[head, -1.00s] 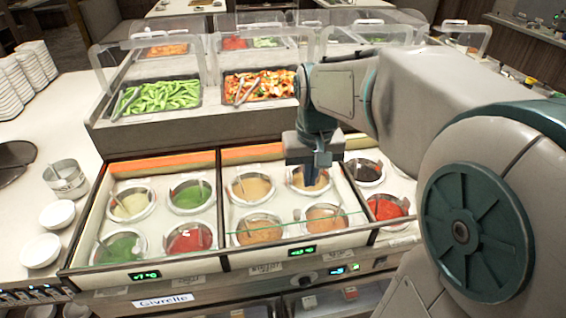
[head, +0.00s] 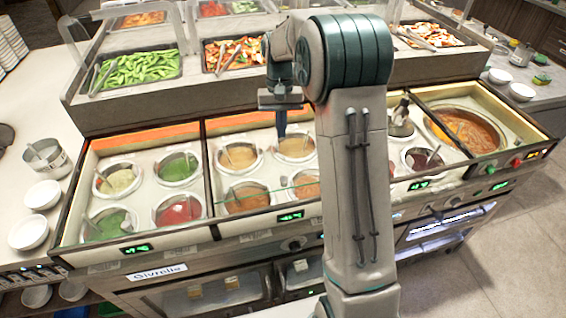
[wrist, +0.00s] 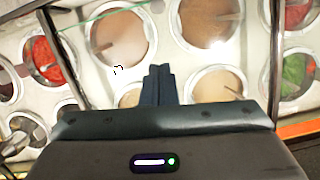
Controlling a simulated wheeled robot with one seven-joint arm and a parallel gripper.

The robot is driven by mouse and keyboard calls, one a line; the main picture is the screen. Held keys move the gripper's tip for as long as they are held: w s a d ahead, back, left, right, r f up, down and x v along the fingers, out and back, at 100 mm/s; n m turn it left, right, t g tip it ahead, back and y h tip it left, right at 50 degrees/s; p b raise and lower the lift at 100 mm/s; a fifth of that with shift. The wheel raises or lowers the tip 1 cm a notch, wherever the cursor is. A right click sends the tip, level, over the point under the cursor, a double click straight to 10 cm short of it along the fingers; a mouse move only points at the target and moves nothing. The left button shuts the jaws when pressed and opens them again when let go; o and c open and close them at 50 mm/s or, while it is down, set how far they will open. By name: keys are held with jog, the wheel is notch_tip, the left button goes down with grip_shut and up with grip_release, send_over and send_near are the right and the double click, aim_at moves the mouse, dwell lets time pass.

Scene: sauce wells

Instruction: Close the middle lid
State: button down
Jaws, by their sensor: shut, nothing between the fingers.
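The middle bay (head: 225,213) of the sauce counter holds several round wells of brown and tan sauce. A thin greenish edge (head: 290,186), apparently of a clear lid, crosses this bay between its back and front wells. The rest of the pane is too clear to make out, so I cannot tell how far it is open. My gripper (head: 282,132) is shut and empty, pointing down over the back of the middle bay, near the two back wells. In the wrist view its fingers (wrist: 158,72) show between two tan wells. My arm hides the bay's right side.
The left bay (head: 150,190) holds green, pale and red sauces. The right bay has a large orange soup pot (head: 466,130). A raised food shelf (head: 130,112) with clear guards stands behind. White bowls (head: 42,194) sit at the left.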

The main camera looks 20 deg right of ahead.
jog(key=p, duration=0.1)
send_over(282, 168)
notch_tip(282, 168, down, 7)
jog(key=shift+f, duration=0.15)
jog(key=s, duration=0.2)
jog(key=shift+s+a+f+p, duration=0.15)
jog(key=shift+s+f+p, duration=0.15)
jog(key=shift+s+p, duration=0.05)
jog(key=shift+s+a+f, duration=0.1)
jog(key=shift+s+f, duration=0.15)
jog(key=shift+s, duration=0.15)
